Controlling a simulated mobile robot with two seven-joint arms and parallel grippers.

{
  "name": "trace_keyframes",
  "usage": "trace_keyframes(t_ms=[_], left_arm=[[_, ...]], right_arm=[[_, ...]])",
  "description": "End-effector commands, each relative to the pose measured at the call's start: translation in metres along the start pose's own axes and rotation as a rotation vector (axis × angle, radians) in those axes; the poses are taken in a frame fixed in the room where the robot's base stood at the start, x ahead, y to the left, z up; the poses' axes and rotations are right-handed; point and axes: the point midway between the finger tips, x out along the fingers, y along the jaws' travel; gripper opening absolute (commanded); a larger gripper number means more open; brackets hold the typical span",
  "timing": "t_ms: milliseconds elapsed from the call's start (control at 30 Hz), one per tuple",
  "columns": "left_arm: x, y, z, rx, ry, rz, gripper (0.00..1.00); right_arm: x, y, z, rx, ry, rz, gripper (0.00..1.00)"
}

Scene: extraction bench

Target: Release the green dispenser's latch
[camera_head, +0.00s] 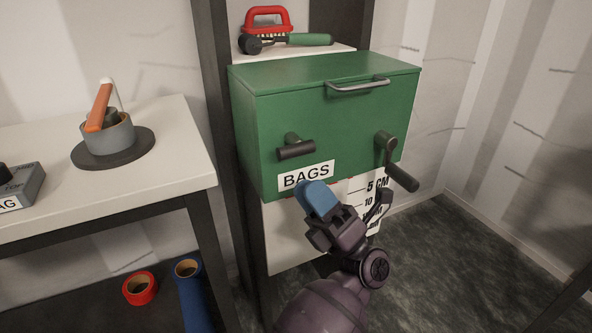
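I cannot tell for sure which of these is the latch. My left gripper (348,194) is in front of the box's lower edge, below and between the two. Its blue-padded finger and dark finger look spread apart, with nothing seen between them. My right gripper is not in view.
A metal bar handle (358,86) is on the dispenser's top front edge. A sheet with a centimetre scale (371,188) hangs below the box. A red-handled brush (268,20) and a green-handled tool (308,39) lie behind. A white table (50,215) stands left.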

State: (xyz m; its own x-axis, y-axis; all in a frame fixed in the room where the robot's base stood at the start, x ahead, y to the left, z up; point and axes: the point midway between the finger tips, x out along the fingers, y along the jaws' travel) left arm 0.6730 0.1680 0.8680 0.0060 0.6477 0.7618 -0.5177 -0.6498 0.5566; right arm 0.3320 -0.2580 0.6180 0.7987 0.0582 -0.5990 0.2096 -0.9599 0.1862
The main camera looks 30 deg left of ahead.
Motion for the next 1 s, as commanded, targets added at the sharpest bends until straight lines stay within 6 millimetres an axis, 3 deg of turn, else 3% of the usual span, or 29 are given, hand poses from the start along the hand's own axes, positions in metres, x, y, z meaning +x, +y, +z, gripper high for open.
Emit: trace_keyframes(t_ms=[233, 767, 867, 1000], left_arm=[[-0.025, 0.000, 0.000, -0.001, -0.001, -0.001, 0.33], [-0.028, 0.001, 0.000, -0.002, 0.001, 0.000, 0.33], [-0.018, 0.008, 0.004, -0.012, 0.012, 0.007, 0.33], [0.028, 0.043, 0.022, -0.063, 0.063, 0.038, 0.33]], right_arm=[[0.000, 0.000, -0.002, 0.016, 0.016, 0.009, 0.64], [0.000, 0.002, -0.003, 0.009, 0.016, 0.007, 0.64], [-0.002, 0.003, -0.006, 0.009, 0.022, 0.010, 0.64], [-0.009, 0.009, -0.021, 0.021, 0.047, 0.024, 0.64]])
